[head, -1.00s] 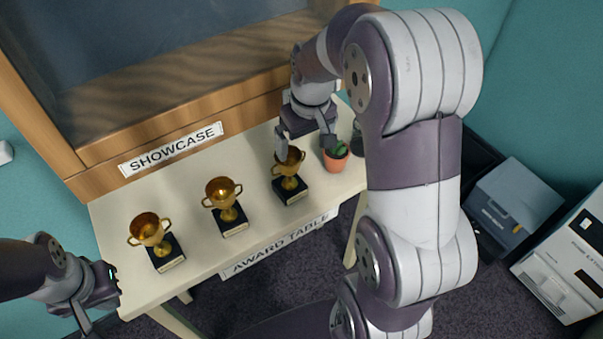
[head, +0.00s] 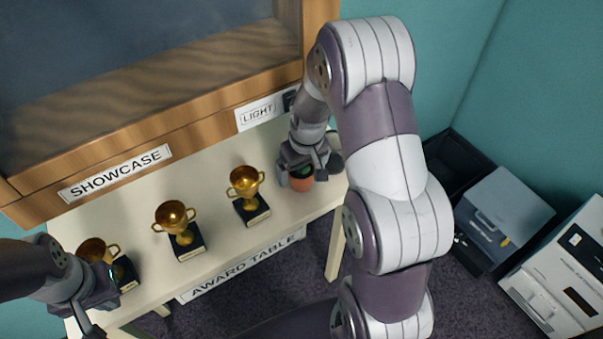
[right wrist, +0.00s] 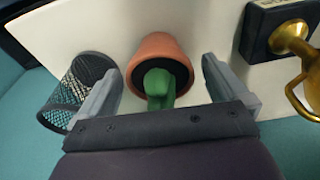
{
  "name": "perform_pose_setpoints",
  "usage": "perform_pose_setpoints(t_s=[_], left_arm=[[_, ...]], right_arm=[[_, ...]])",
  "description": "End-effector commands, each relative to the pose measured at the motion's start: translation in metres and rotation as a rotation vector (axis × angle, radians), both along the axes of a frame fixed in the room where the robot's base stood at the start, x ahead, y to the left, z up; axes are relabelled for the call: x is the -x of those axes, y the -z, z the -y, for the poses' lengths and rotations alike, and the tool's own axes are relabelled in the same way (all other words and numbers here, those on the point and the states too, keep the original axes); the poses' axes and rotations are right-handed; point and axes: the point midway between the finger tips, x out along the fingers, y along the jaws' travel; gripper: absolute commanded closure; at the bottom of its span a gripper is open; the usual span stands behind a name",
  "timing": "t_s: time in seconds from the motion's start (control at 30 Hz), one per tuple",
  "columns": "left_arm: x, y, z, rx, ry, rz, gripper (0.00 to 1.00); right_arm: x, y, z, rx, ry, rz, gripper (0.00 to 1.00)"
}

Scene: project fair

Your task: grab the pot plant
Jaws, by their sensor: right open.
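The pot plant, a green plant in an orange terracotta pot (head: 301,184), stands on the award table, mostly covered by my right gripper in the head view. In the right wrist view the pot (right wrist: 158,50) and its green plant (right wrist: 158,86) lie between the open fingers. My right gripper (head: 301,176) is open, close above and around the plant; its fingers show on both sides in the right wrist view (right wrist: 160,92), with gaps to the pot. My left gripper (head: 104,301) is at the table's left end, in front of a trophy; its jaw state is unclear.
Gold trophies stand in a row on the award table (head: 222,222); the nearest trophy (head: 247,194) is left of the pot. A dark mesh cup (right wrist: 75,92) stands beside the pot. A wooden showcase (head: 150,128) rises behind. Grey boxes (head: 503,222) stand at the right.

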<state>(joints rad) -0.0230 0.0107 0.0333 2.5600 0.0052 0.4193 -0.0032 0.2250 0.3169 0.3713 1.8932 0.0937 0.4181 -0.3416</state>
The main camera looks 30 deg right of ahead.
Motion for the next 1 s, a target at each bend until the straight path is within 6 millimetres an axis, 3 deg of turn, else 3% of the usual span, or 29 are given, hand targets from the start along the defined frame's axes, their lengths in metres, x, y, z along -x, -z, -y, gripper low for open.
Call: perform_pose_setpoints(t_s=[0.27, 0.4, 0.47, 0.77, 1.0], left_arm=[[0.000, 0.001, 0.000, 0.000, 0.000, 0.000, 1.00], [0.000, 0.001, 0.000, 0.000, 0.000, 0.000, 1.00], [0.000, 0.001, 0.000, 0.000, 0.000, 0.000, 1.00], [0.000, 0.000, 0.000, 0.000, 0.000, 0.000, 1.00], [0.000, -0.002, 0.000, 0.000, 0.000, 0.000, 1.00]], right_arm=[[-0.001, 0.006, 0.000, 0.001, 0.000, 0.002, 0.00], [-0.001, 0.006, 0.000, 0.000, 0.000, 0.002, 0.46], [-0.001, 0.006, 0.000, 0.000, 0.000, 0.002, 0.62], [-0.001, 0.004, 0.000, 0.001, 0.000, 0.003, 0.62], [-0.002, -0.024, 0.000, 0.001, 0.000, 0.006, 0.62]])
